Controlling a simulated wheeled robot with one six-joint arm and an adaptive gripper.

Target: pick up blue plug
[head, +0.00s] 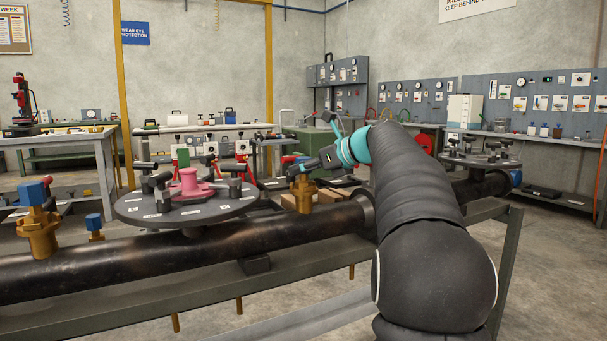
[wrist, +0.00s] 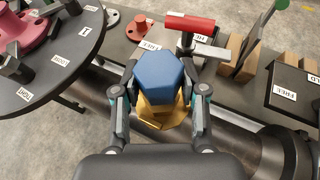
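A blue hexagonal plug (wrist: 160,76) sits upright on a brass fitting (wrist: 165,128) in the wrist view. My gripper (wrist: 160,72) has one finger on each side of the plug. Whether the fingers touch it or stand slightly apart, I cannot tell. In the head view my gripper (head: 305,168) is at the brass fitting (head: 303,194) on the dark pipe, and the plug is largely hidden there. Two other blue plugs show at the left of the head view: one on a large brass fitting (head: 32,194), and a smaller one (head: 94,221).
A round dark table (head: 190,205) with a pink flanged spool (head: 190,183) and dark knobs stands left of my gripper. A red-handled part (wrist: 190,24), wooden blocks (wrist: 243,58) and a labelled black box (wrist: 295,90) lie beyond and right of the plug. The dark pipe (head: 120,250) runs across.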

